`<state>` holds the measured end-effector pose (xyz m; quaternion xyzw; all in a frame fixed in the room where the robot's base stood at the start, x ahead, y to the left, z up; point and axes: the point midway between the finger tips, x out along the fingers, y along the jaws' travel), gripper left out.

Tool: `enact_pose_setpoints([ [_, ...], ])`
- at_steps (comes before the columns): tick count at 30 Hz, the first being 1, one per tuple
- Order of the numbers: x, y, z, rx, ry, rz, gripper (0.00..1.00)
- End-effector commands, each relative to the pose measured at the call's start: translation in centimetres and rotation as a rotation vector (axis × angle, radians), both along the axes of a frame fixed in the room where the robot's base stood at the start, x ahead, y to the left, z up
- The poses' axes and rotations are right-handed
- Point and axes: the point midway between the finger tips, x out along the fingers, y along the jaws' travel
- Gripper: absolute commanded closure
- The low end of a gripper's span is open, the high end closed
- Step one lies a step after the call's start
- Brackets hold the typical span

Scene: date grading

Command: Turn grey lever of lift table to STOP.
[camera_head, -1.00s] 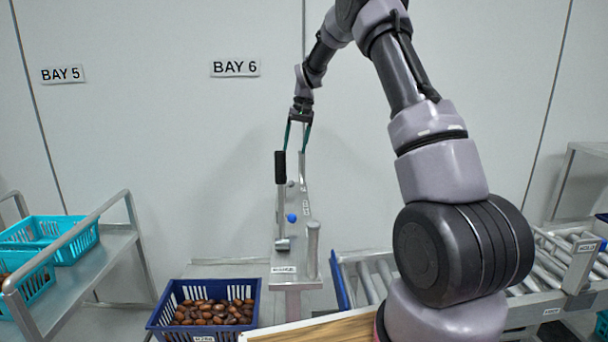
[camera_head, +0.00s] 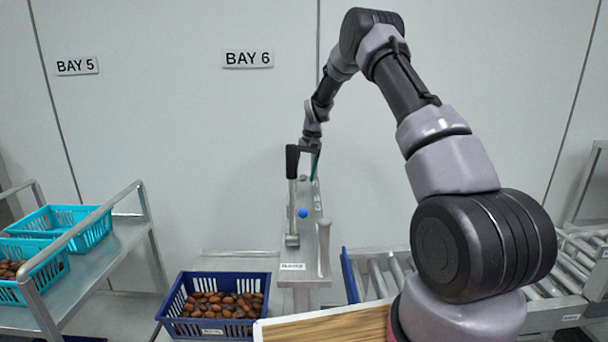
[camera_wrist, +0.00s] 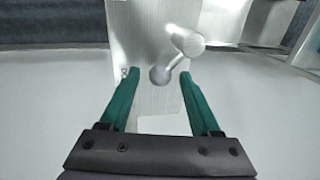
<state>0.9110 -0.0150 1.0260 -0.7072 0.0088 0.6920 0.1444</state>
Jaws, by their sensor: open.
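In the wrist view, a short grey lever (camera_wrist: 175,62) with a round knob end and a thicker cylindrical end stands on the pale metal panel. My gripper (camera_wrist: 160,72) is open, with its green fingers apart on either side of the lever's knob end. I see no contact. In the head view, my gripper (camera_head: 308,172) is low over the far end of the lift table's narrow metal top (camera_head: 308,252). A black-gripped upright handle (camera_head: 292,162) partly hides it there, and the grey lever is hard to make out. I cannot read a STOP mark.
A blue knob (camera_head: 303,213) and a metal post (camera_head: 324,248) stand on the same top. A blue crate of dates (camera_head: 178,300) is at front left, a cart with turquoise crates (camera_head: 95,232) further left. A roller conveyor (camera_head: 570,305) is at right.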

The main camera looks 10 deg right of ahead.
Motion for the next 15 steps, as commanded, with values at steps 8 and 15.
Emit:
enact_pose_setpoints([
  [8,0.0,0.05,-0.19,0.0,0.0,0.0,0.36],
  [15,0.01,0.05,-0.17,0.0,0.0,0.0,1.0],
])
